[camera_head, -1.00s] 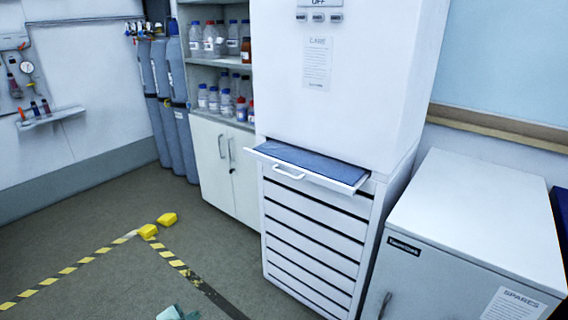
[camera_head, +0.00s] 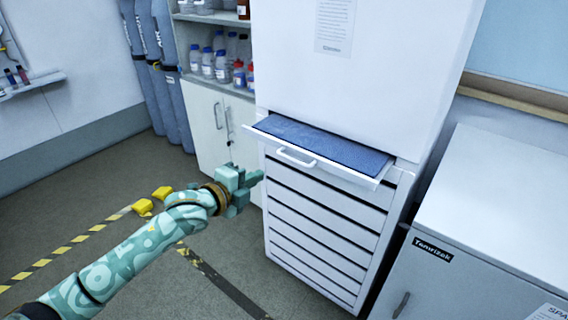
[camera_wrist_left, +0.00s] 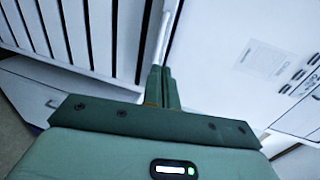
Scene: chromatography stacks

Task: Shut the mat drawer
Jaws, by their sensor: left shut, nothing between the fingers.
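The mat drawer (camera_head: 372,180) is the top drawer of the tall white cabinet. It is pulled out, and a blue mat (camera_head: 330,147) lies in it. Its white handle (camera_head: 295,160) is on the front edge. My left gripper (camera_head: 260,176) is shut and empty, in front of the cabinet, left of and a little below the handle in the head view. In the left wrist view, its closed fingers (camera_wrist_left: 161,88) point toward the cabinet front, with a pale bar just beyond the tips. I cannot tell whether they touch it. My right gripper is not in view.
Several closed drawers (camera_head: 322,230) sit below the mat drawer. A low grey cabinet (camera_head: 490,200) stands to the right. A bottle shelf (camera_head: 215,85) and grey cylinders (camera_head: 160,80) are behind at left. Yellow blocks (camera_head: 143,206) lie on the floor by striped tape.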

